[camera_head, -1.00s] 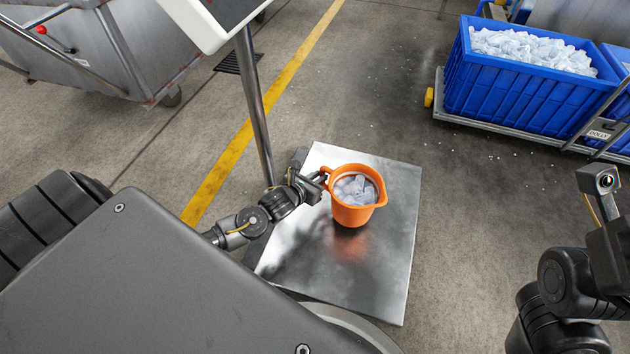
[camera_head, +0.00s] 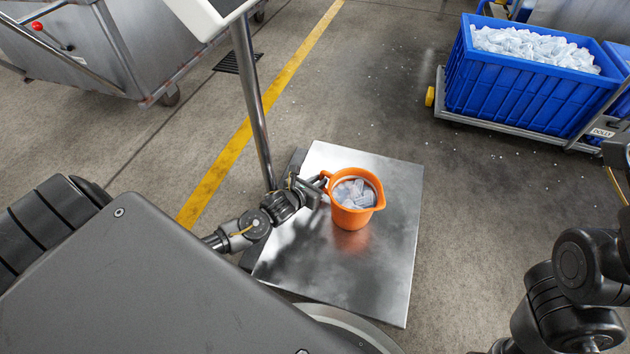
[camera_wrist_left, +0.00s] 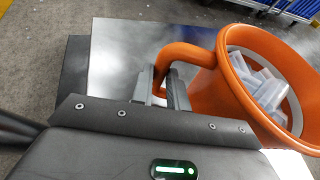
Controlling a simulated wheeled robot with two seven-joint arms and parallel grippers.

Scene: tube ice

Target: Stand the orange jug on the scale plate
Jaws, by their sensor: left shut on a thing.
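The orange jug (camera_head: 352,209) is filled with clear ice pieces and looks upright over the shiny scale plate (camera_head: 385,285) in the head view. My left gripper (camera_head: 320,188) is shut on the jug's handle from the left. The left wrist view shows the handle between the two fingers (camera_wrist_left: 163,90), with the jug (camera_wrist_left: 215,93) at the right. The jug's base is over the plate's upper middle, with an orange reflection just below it. I cannot tell whether the base touches the plate. My right gripper is out of view; only part of its arm shows.
The scale's post (camera_head: 253,105) rises behind the plate's left side to a display head (camera_head: 205,15). A blue crate of ice (camera_head: 525,85) stands on a dolly at the upper right. A metal cart (camera_head: 70,55) stands at the upper left. Bare plate surrounds the jug.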

